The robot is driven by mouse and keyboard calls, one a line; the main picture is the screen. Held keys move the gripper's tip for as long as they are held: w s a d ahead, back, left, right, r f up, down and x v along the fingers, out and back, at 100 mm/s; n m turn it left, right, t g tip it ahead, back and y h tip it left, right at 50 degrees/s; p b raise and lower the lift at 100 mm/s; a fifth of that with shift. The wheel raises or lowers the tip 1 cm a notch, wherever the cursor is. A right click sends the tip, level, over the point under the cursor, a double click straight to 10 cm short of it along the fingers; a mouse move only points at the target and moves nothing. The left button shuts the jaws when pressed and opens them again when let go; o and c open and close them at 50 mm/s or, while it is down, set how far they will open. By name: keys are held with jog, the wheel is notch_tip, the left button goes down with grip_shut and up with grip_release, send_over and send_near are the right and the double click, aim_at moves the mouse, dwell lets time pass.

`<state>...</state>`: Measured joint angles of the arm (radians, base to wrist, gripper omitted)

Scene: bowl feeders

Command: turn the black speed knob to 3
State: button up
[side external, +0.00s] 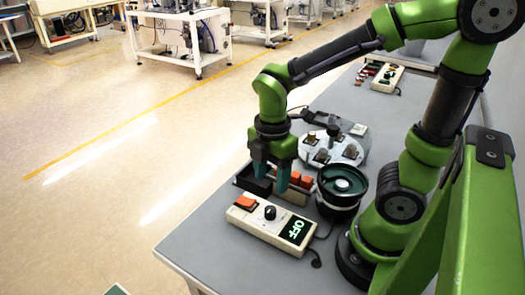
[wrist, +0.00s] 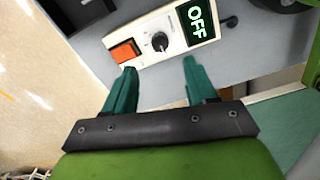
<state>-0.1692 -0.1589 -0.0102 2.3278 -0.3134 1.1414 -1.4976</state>
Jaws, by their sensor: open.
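The black speed knob (side external: 270,213) is on a cream control box (side external: 243,219) near the front edge of the table. An orange switch (side external: 246,203) is at one end of the box, and a display (side external: 296,231) reading OFF is at the other. In the wrist view the knob (wrist: 160,41) sits between the orange switch (wrist: 126,51) and the display (wrist: 196,20), with a light pointer mark. My gripper (side external: 271,184) is open and empty, above and behind the box. In the wrist view its teal fingers (wrist: 157,80) are apart, and the knob lies beyond the fingertips, untouched.
A dark green bowl feeder (side external: 343,184) stands right beside the box. A black tray (side external: 250,182) and orange blocks (side external: 296,179) are behind it. A round fixture plate (side external: 333,149) is farther back. A black cable leaves the box on the right.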

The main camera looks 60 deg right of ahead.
aim_at(271, 209)
notch_tip(271, 209, down, 10)
jog(key=shift+r, duration=0.2)
jog(key=shift+c, duration=0.3)
jog(key=c, duration=1)
